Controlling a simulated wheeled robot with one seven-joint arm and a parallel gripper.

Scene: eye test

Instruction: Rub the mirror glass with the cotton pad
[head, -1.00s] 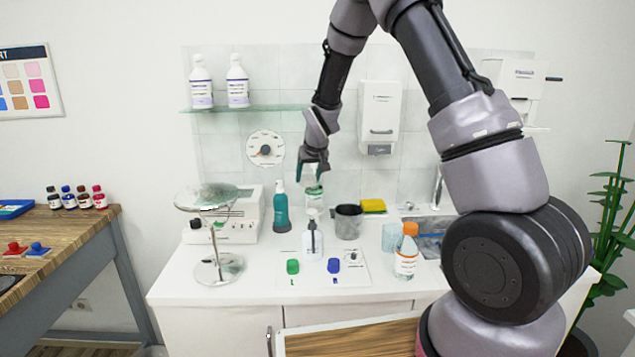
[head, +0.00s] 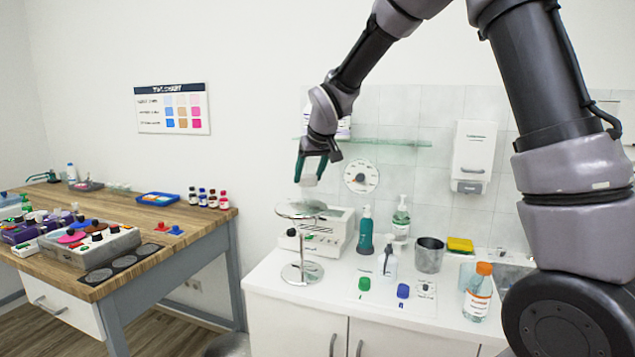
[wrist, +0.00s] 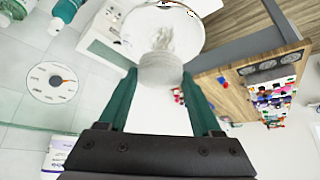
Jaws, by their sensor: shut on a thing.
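My gripper (head: 312,172) is shut on a whitish round cotton pad (head: 308,181), which sticks out below the fingertips. The pad (wrist: 160,72) also shows between the green fingers (wrist: 162,92) in the wrist view. The round mirror (head: 300,209) lies nearly flat on a thin post with a round base, at the left end of the white counter. The pad is just above the mirror, with a small gap in the head view. In the wrist view the mirror glass (wrist: 188,38) is behind the pad, which hides part of it, and a greyish smeary patch shows on it.
A white device (head: 322,238) stands close behind the mirror. To its right are a teal bottle (head: 365,232), a pump bottle (head: 402,218), a dark cup (head: 429,256) and an orange-capped bottle (head: 478,293). A glass shelf (head: 395,142) is on the wall. A wooden table (head: 160,238) stands left.

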